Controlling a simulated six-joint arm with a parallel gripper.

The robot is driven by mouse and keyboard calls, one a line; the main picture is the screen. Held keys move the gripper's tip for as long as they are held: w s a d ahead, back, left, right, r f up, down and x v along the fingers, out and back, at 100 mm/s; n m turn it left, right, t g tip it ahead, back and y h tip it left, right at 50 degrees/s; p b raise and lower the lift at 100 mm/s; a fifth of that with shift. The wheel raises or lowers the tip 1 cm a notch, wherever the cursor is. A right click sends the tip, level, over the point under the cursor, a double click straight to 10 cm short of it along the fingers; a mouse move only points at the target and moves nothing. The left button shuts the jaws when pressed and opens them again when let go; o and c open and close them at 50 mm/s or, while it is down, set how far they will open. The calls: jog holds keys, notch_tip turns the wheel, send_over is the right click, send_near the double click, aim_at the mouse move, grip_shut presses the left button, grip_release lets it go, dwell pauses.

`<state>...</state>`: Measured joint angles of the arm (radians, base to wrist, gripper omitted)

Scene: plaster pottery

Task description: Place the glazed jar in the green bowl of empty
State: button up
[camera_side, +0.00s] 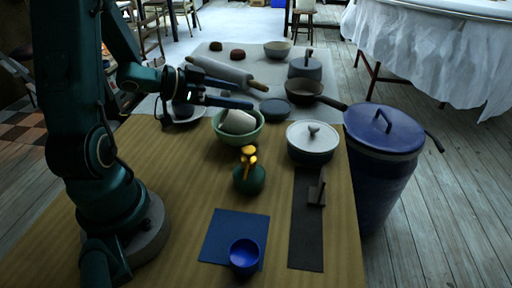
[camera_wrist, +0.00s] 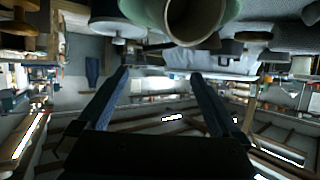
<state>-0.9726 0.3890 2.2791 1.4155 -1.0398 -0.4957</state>
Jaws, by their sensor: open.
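A pale, off-white jar (camera_side: 238,121) lies tilted inside the green bowl (camera_side: 256,135) on the table in the side view. Its lower part is hidden by the bowl wall. In the wrist view the jar (camera_wrist: 195,18) shows at the top with its round mouth towards the camera, and part of the green bowl (camera_wrist: 140,10) shows beside it. My gripper (camera_side: 246,96) is open and empty, just behind and above the bowl in the side view, apart from the jar. Its fingers (camera_wrist: 160,73) also show spread in the wrist view with nothing between them.
A dark green vase with a yellow top (camera_side: 249,180) stands in front of the bowl. A white lidded pot (camera_side: 312,145) is to the right, with a pan (camera_side: 304,92) and rolling pin (camera_side: 220,70) behind. A blue cup (camera_side: 244,256) sits on a blue mat (camera_side: 226,228) in front.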

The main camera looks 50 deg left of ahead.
aim_at(233, 124)
jog(key=shift+w+a+r+y, duration=0.25)
jog(key=shift+w+y, duration=0.05)
jog(key=shift+y, duration=0.2)
jog(key=r+y, duration=0.1)
jog(key=r+g+y, duration=0.1)
jog(key=y, duration=0.1)
jog(key=w+a+r+n+y, duration=0.1)
jog(key=y, duration=0.1)
jog(key=shift+r, duration=0.4)
jog(key=s+d+n+g+h, duration=0.1)
jog(key=s+d+g+h, duration=0.2)
jog(key=s+d, duration=1.3)
jog(key=g, duration=0.3)
jog(key=shift+n+g, duration=0.3)
